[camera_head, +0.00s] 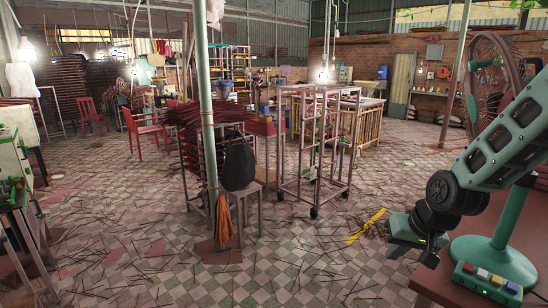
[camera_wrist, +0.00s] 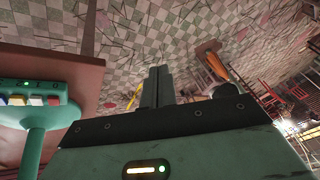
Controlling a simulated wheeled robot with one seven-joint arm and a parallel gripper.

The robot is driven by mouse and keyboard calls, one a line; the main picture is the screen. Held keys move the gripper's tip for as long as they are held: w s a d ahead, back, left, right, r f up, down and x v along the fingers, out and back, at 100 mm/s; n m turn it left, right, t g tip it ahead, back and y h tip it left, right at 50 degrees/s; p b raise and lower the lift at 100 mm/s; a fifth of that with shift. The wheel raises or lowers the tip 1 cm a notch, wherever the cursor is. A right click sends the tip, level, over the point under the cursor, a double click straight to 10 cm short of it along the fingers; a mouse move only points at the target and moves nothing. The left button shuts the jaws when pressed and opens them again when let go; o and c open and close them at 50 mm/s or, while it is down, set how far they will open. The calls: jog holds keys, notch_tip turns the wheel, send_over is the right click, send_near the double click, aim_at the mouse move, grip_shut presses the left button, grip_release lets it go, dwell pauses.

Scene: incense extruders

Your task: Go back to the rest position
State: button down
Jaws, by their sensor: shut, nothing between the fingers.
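My gripper (camera_head: 396,252) hangs at the lower right of the head view, at the end of my green and black arm. It points down beside the left edge of the brown table. In the wrist view the two grey fingers of my gripper (camera_wrist: 157,86) lie side by side, closed together, with nothing between them. The tiled floor shows beyond the fingertips.
A fan with a green base (camera_head: 493,263) and coloured buttons stands on the brown table (camera_head: 440,284), close to my arm. A yellow object (camera_head: 367,225) lies on the floor. A wheeled metal rack (camera_head: 316,150) and a pole (camera_head: 207,110) stand farther off. Sticks litter the open floor.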

jog(key=s+a+r+n+g, duration=0.1)
jog(key=s+a+r+n, duration=0.1)
jog(key=s+a, duration=0.35)
jog(key=s+a+r+n+g, duration=0.1)
jog(key=s+a+r+n, duration=0.15)
jog(key=s+a, duration=0.3)
jog(key=s+a+r+n+g, duration=0.1)
jog(key=s+a+n, duration=0.1)
jog(key=s, duration=0.5)
jog(key=s+a+r+n+g+h, duration=0.1)
jog(key=s+a+n, duration=0.2)
jog(key=s, duration=0.5)
jog(key=shift+r, duration=0.15)
